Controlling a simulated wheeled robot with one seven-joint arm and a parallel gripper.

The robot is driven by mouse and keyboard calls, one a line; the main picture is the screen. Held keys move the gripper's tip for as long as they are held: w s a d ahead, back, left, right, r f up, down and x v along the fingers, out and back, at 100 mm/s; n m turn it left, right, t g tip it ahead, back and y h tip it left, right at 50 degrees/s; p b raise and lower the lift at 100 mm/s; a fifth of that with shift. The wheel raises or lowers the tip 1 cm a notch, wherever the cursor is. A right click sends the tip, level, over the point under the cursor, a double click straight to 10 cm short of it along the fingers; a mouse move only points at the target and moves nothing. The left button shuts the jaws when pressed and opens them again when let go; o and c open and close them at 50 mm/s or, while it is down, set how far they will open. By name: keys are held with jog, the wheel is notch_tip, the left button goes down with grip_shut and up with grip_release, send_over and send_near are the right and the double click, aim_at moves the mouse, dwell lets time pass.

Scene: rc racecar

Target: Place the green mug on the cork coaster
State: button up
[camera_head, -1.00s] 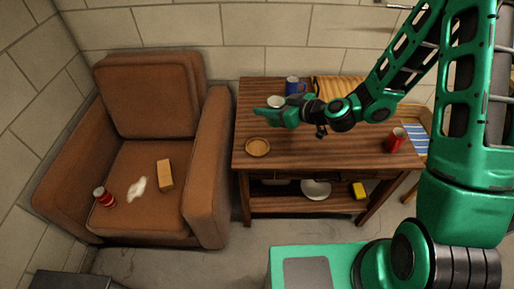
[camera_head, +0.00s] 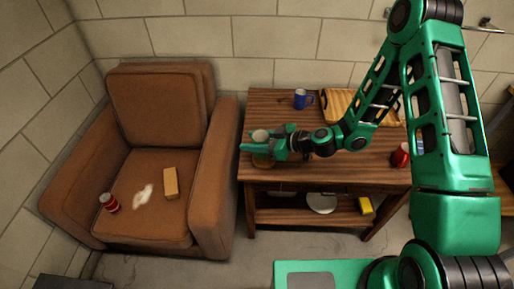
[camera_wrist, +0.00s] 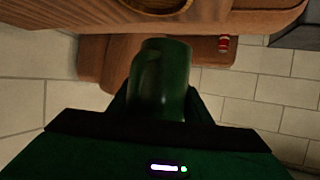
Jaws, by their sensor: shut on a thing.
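The green mug (camera_head: 260,136) is in my gripper (camera_head: 262,143), its pale opening facing up in the head view. The mug (camera_wrist: 163,80) fills the middle of the wrist view, between the two fingers of my gripper (camera_wrist: 160,98), which is shut on it. The round cork coaster (camera_head: 263,161) lies near the left front of the wooden table (camera_head: 340,172). My gripper and the mug partly cover it in the head view. The coaster's rim (camera_wrist: 158,9) shows at the top edge of the wrist view. The gap between mug and coaster is hard to judge.
A blue mug (camera_head: 300,99) and a wooden board (camera_head: 345,104) stand at the table's back. A red can (camera_head: 401,155) is at its right. A brown armchair (camera_head: 160,110) adjoins the table's left, with a can (camera_head: 109,202) and a tan block (camera_head: 171,183) on its seat.

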aim_at(261, 139)
jog(key=shift+w+d+f, duration=0.4)
jog(key=shift+w, duration=0.15)
jog(key=shift+w+d+f, duration=0.35)
jog(key=shift+w, duration=0.2)
jog(key=shift+f, duration=2)
jog(key=shift+f, duration=0.1)
jog(key=o, duration=1.2)
jog(key=shift+o, duration=0.2)
jog(key=v, duration=1.2)
